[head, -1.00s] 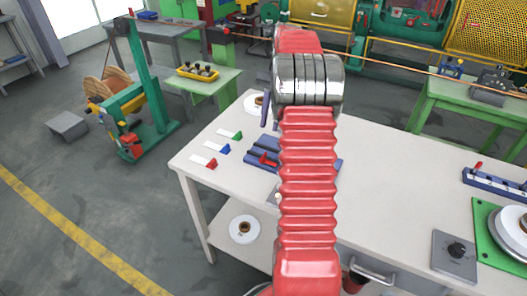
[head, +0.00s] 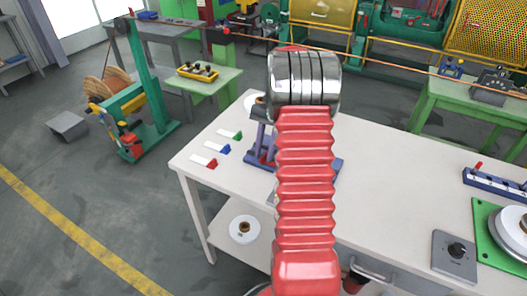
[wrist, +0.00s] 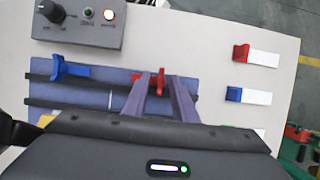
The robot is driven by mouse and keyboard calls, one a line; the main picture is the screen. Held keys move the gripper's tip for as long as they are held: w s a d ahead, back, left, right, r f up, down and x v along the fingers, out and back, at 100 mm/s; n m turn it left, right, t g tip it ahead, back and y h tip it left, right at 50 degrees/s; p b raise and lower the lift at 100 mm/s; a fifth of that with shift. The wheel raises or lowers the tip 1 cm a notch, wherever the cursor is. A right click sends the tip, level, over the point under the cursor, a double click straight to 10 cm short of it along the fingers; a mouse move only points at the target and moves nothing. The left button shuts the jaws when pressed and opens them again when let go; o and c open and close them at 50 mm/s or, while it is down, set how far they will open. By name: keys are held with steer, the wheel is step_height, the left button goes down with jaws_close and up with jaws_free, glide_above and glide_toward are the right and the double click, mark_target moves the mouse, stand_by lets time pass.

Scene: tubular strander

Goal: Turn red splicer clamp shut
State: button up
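The splicer is a low blue-grey block (wrist: 80,95) on the white bench, seen in the wrist view. Its red clamp has an upright red lever (wrist: 160,80), with a bit of red beside its foot. A blue clamp (wrist: 72,70) sits further left on the same block. My gripper (wrist: 157,80) reaches over the splicer with its two purple-grey fingers apart, one on each side of the red lever. I cannot tell whether either finger touches it. In the head view my fingers (head: 262,146) show left of my red arm, low over the splicer, and the red clamp is hidden.
A control box (wrist: 80,25) with a knob and lamps stands beside the splicer. Red, blue and green tabs with white strips lie at the bench's left side in the head view, the blue one (head: 222,149) in the middle. A spool (head: 244,229) lies on the lower shelf.

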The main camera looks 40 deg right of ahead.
steer(key=shift+c, duration=0.4)
jaws_close()
